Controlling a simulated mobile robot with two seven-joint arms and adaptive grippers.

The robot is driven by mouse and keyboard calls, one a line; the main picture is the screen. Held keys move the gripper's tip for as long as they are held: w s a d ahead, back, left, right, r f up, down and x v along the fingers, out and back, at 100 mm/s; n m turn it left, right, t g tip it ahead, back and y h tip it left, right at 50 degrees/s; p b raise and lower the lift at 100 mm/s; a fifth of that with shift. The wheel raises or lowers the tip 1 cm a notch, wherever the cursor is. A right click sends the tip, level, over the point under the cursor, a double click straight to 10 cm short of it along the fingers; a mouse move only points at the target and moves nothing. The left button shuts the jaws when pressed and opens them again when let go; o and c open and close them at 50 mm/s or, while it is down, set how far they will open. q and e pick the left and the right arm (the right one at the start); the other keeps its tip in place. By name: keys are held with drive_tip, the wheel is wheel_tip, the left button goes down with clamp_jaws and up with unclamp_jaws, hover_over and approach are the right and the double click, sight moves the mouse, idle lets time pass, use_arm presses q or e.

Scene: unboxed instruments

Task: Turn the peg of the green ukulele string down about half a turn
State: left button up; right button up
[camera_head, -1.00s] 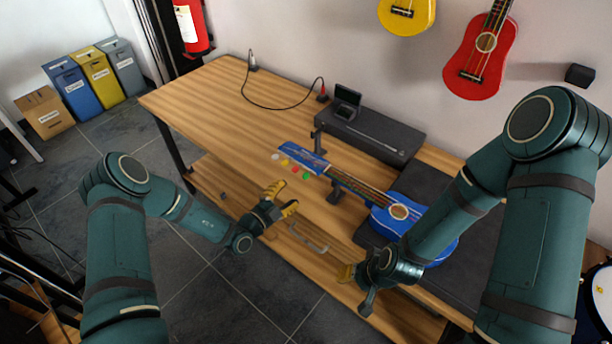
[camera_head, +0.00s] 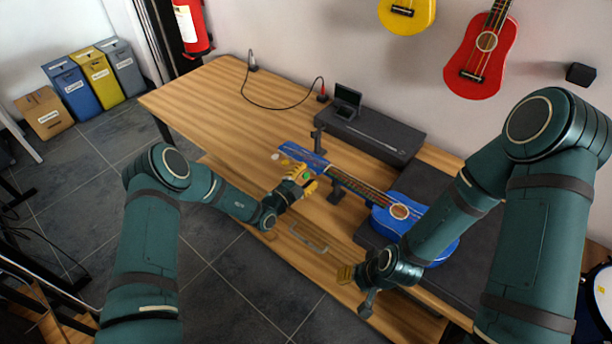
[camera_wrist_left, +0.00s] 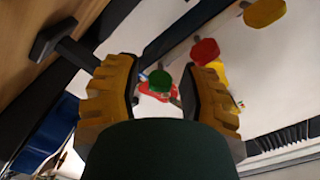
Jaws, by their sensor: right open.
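The blue ukulele (camera_head: 388,222) lies on the workbench, its neck pointing up-left to the headstock (camera_head: 293,150). The green peg (camera_head: 307,176) is at the headstock's near edge, at my left gripper (camera_head: 302,180). In the left wrist view, the green peg (camera_wrist_left: 157,80) shows between the two yellow fingers of the left gripper (camera_wrist_left: 160,75). Gaps remain on both sides, so the gripper is open around it. My right gripper (camera_head: 346,273) is open and empty near the bench's front edge.
Two stands hold the neck, one (camera_head: 318,138) rising behind the headstock. A dark case (camera_head: 372,132) with a small device (camera_head: 347,100) sits behind the ukulele. A metal handle (camera_head: 308,238) is on the front. The bench's left part (camera_head: 215,95) is mostly clear.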

use_arm(q)
clamp_jaws()
drive_tip(key=shift+m, duration=0.5)
drive_tip(key=m, duration=0.2)
drive_tip(key=shift+m, duration=2)
drive_tip(key=shift+o, duration=1.9)
unclamp_jaws()
